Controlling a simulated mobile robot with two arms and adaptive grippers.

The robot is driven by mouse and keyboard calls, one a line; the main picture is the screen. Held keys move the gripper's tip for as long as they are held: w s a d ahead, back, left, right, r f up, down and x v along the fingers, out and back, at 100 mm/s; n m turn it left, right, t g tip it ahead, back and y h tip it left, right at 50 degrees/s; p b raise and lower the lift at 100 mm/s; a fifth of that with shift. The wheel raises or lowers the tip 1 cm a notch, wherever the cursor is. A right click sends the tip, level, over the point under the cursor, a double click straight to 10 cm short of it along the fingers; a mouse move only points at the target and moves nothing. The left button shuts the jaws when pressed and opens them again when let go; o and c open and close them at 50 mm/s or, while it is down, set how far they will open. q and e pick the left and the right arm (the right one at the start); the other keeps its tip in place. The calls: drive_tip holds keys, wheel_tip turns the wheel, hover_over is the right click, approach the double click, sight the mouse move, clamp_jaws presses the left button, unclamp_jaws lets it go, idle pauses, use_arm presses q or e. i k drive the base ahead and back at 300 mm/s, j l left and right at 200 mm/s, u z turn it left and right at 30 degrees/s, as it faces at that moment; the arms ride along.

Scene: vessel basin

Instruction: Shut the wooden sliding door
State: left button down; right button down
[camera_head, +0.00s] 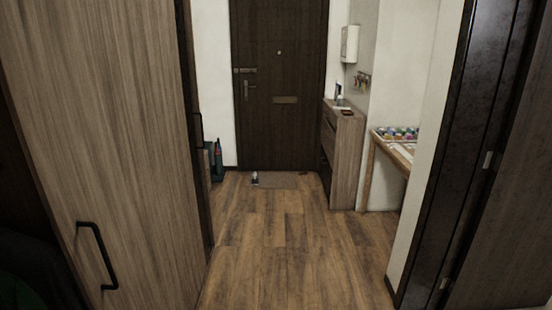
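A tall light-wood door panel (110,120) fills the left side of the view. It has a black bar handle (97,255) near its lower left. It looks like the wooden sliding door, though its track is not visible. A dark vertical edge stands along its right side with another dark handle (198,130) beyond it. Neither of my grippers is in view, so nothing shows of their hold or their distance from the handle.
A wooden cabinet (347,160) and a small table (372,170) stand at the right. A dark door frame (445,150) borders the near right.

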sight(97, 92)
drive_tip(key=i, duration=1.75)
drive_tip(key=i+u, duration=0.1)
drive_tip(key=i, duration=0.5)
drive_tip(key=i+l+u, duration=0.1)
drive_tip(key=i, duration=0.45)
drive_tip(key=i+l+u, duration=0.1)
drive_tip(key=i, duration=0.5)
